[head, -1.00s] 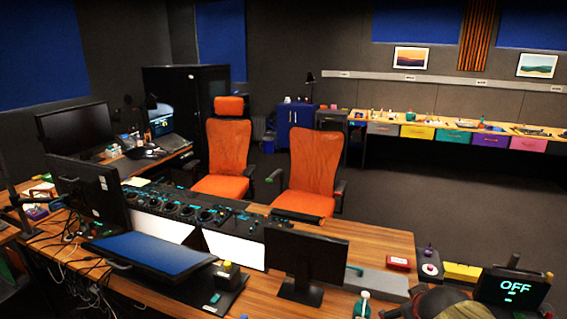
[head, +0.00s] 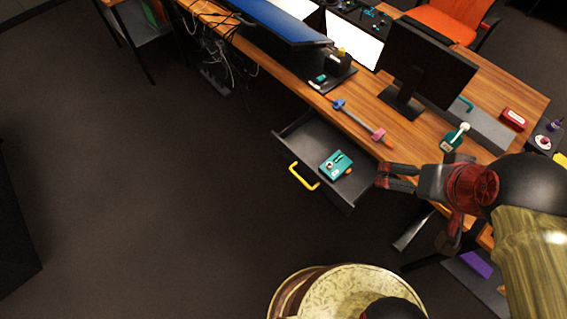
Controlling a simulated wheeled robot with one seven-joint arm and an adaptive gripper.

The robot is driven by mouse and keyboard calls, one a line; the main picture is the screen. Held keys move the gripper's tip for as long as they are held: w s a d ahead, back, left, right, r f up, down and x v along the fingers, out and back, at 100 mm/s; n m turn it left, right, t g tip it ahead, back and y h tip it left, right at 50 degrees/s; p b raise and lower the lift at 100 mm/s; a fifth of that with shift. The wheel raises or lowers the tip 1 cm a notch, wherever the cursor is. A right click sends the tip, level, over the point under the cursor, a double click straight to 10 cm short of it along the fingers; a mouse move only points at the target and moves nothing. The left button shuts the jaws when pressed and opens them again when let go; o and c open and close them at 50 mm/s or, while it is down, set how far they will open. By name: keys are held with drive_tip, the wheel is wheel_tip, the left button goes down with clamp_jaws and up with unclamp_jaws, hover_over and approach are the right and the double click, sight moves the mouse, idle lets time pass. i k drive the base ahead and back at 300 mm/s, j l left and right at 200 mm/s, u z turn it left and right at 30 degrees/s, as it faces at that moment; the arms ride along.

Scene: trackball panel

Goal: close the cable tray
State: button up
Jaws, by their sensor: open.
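A dark grey tray (head: 297,148) like a drawer is pulled out from under the wooden desk in the head view. It has a yellow bar handle (head: 303,177) on its front. A teal device (head: 336,165) with small knobs lies inside it, towards the right side. My gripper (head: 382,176) is open and empty, with its fingers pointing left. In the picture it is just right of the tray's right side. I cannot tell its height relative to the tray or whether they touch.
The wooden desk (head: 378,112) holds a monitor (head: 428,65), a teal and white bottle (head: 454,138), a red box (head: 513,118) and a blue and pink tool (head: 358,121) near its edge. Loose cables (head: 223,55) hang further left. The dark floor (head: 150,200) in front of the tray is clear.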

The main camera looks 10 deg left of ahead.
sight(307, 144)
drive_tip(key=u, duration=0.8)
drive_tip(key=i+l+u, duration=0.2)
drive_tip(key=u, duration=0.3)
drive_tip(key=i+l+u, duration=0.15)
drive_tip(key=u, duration=0.35)
drive_tip(key=l, duration=0.1)
